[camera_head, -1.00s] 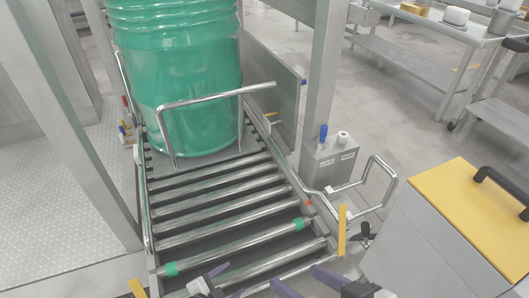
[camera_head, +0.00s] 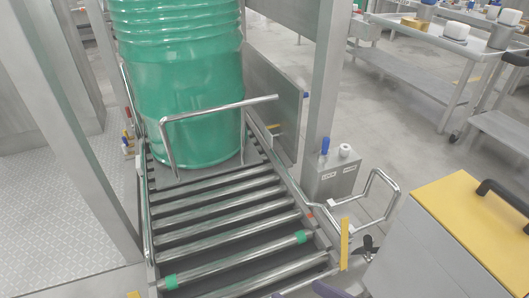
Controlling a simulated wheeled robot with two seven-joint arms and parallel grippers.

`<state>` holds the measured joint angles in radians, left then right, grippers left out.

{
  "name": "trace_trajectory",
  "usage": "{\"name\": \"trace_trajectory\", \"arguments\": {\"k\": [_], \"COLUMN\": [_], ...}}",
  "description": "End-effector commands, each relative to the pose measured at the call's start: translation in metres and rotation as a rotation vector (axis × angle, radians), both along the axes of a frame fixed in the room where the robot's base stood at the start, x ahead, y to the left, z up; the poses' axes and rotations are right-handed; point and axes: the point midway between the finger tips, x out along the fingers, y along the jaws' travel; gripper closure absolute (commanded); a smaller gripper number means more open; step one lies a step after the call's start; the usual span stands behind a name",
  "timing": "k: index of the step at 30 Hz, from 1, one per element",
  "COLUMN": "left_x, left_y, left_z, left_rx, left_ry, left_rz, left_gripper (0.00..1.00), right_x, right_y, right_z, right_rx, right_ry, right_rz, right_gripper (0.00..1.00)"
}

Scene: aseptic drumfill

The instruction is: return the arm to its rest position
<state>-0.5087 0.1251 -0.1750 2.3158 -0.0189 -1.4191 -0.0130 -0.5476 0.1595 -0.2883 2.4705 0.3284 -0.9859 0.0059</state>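A small part of a purple and dark gripper (camera_head: 328,290) shows at the bottom edge, right of centre. It looks like part of my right gripper, and its fingertips are cut off, so I cannot tell whether it is open. My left gripper is out of view. A green drum (camera_head: 184,85) stands upright at the far end of the roller conveyor (camera_head: 225,208), behind a bent metal bar (camera_head: 215,112).
A control box (camera_head: 333,172) with a blue and a white knob stands right of the conveyor. A yellow-topped cabinet (camera_head: 465,225) with a black handle is at the lower right. Steel tables (camera_head: 440,35) with containers stand at the back right. Metal posts (camera_head: 322,80) flank the conveyor.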

Motion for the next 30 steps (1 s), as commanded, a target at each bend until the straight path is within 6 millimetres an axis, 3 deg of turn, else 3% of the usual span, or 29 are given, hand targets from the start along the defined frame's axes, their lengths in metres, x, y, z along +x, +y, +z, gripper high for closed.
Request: {"name": "trace_trajectory", "arguments": {"k": [5, 6, 9, 24, 26, 30], "left_x": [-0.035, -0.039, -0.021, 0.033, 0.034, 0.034], "left_y": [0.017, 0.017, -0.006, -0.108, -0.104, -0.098], "left_z": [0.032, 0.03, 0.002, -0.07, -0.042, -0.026], "left_rx": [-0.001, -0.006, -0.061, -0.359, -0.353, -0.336], "left_ry": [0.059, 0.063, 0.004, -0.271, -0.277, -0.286], "left_rz": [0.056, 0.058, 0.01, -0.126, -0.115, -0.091], "left_gripper": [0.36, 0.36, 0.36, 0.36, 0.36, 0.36], "right_x": [0.0, 0.0, 0.0, -0.008, -0.008, -0.007], "right_y": [0.0, 0.0, -0.004, -0.026, -0.029, -0.035], "right_z": [0.0, -0.008, -0.045, -0.196, -0.169, -0.153], "right_rx": [0.0, -0.004, -0.035, -0.183, -0.186, -0.195], "right_ry": [0.0, 0.003, 0.025, 0.13, 0.129, 0.124], "right_rz": [0.0, 0.0, -0.002, -0.003, -0.014, -0.042], "right_gripper": [0.36, 0.36, 0.36, 0.36, 0.36, 0.36]}}
